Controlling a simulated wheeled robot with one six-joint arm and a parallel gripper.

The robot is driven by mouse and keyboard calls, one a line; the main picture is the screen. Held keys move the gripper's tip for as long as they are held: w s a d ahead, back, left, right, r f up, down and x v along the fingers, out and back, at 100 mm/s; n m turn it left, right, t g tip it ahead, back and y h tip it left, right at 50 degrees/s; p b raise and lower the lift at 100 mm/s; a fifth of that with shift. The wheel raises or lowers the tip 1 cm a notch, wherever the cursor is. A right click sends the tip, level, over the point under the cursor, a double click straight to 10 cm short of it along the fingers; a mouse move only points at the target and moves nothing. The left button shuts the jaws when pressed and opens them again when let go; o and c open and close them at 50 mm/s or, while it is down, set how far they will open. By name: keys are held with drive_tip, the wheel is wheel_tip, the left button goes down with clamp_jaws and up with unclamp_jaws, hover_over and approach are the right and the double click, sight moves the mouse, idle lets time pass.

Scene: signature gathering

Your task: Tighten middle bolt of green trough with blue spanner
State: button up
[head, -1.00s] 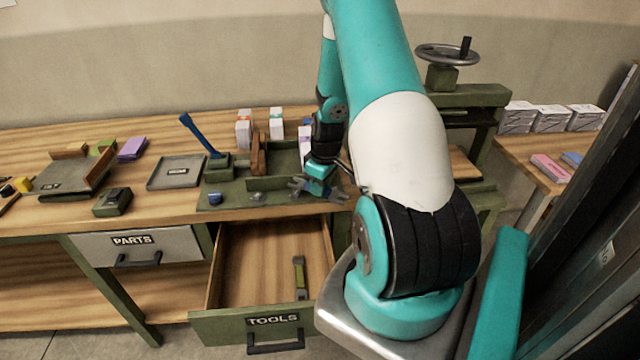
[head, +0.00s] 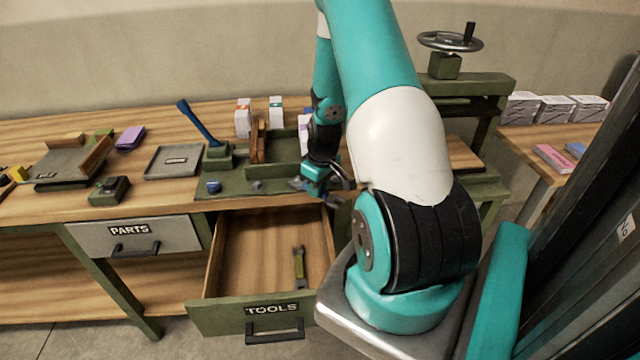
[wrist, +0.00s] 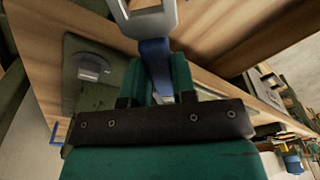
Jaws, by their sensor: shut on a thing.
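My gripper (head: 316,184) is shut on the blue spanner (wrist: 155,62). In the wrist view the spanner's blue shank runs between the fingers and its grey forked head (wrist: 148,18) points to the top edge. In the head view the gripper hangs at the right front of the green trough (head: 287,150), near the bench's front edge. A blue bolt (head: 213,187) and a grey bolt (head: 255,186) stand along the trough's front strip. Any bolt further right is hidden by my gripper. I cannot tell whether the spanner touches a bolt.
The tools drawer (head: 245,312) is open below, with a green spanner (head: 299,266) inside. A blue-handled lever (head: 199,123) rises left of the trough. A grey tray (head: 172,162) and a small green box (head: 109,191) lie farther left. A handwheel press (head: 450,40) stands at the right.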

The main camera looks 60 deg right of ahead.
drive_tip(key=shift+w+a+r+m+h, duration=0.15)
drive_tip(key=shift+w+a+m, duration=0.25)
drive_tip(key=shift+a+m, duration=0.6)
drive_tip(key=shift+w+a+f+m+h, duration=0.15)
drive_tip(key=shift+w+a+m, duration=0.25)
drive_tip(key=shift+m, duration=1.15)
drive_tip(key=shift+w+a+r+m+h, duration=0.2)
drive_tip(key=shift+w+a+m, duration=0.15)
drive_tip(key=shift+a+m, duration=0.7)
drive_tip(key=shift+d, duration=0.25)
drive_tip(key=shift+a+r+p, duration=0.1)
drive_tip(key=shift+r+p, duration=1.75)
drive_tip(key=shift+r, duration=0.35)
